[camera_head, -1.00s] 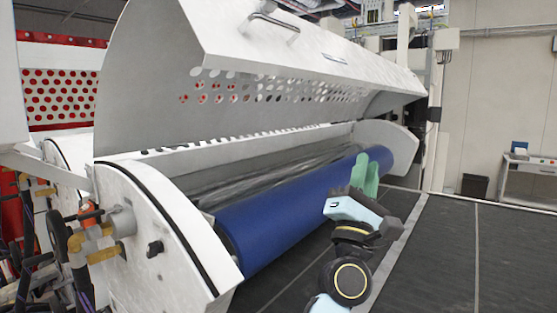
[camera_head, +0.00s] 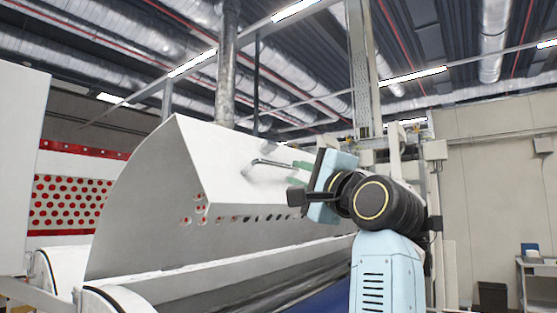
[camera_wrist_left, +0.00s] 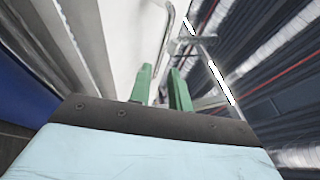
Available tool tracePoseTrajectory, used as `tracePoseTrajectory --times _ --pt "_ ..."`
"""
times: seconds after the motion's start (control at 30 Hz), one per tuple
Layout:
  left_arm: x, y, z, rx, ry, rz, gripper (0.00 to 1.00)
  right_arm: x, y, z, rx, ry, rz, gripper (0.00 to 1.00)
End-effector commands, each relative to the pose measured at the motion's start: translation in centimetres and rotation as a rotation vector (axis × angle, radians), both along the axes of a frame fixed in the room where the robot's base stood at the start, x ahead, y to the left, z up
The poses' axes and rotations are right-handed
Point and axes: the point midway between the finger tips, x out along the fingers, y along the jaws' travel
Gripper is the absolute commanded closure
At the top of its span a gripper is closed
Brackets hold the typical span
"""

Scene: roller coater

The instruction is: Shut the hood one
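The hood (camera_head: 165,195) is a large white metal cover, raised over the roller machine with a row of holes along its lower part. A metal bar handle (camera_head: 268,162) sits on its upper outer face. My left gripper (camera_head: 297,172) is at the right end of this handle. In the left wrist view, its green fingers (camera_wrist_left: 161,90) are apart, and the handle (camera_wrist_left: 168,35) runs just ahead of them and into the gap. I cannot tell whether they touch it. My right gripper is in neither view.
The blue roller (camera_head: 325,298) lies below the hood, partly hidden by my arm. A vertical post (camera_head: 362,75) rises behind my gripper. Pipes and ducts run overhead.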

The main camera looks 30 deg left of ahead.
Motion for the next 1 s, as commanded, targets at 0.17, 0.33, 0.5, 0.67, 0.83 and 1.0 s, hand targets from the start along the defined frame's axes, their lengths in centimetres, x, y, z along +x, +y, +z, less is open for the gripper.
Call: tracePoseTrajectory --times 0.17,0.33,0.5,0.67,0.83,1.0 --pt "1.7 3.4 1.7 -0.002 0.001 -0.001 0.81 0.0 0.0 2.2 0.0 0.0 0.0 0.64" --pt "3.0 5.8 2.5 0.001 0.002 0.002 0.81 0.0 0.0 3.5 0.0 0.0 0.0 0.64" --pt "3.6 7.1 2.9 0.003 0.001 0.001 0.81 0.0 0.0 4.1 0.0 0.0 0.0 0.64" --pt "3.8 7.5 2.8 0.002 0.001 0.001 0.81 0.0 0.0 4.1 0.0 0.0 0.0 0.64" --pt "3.8 7.4 2.8 0.003 0.001 0.0 0.81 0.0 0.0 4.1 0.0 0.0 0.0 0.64" --pt "3.8 7.4 2.8 0.003 0.001 0.0 1.0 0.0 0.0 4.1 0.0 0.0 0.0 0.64"
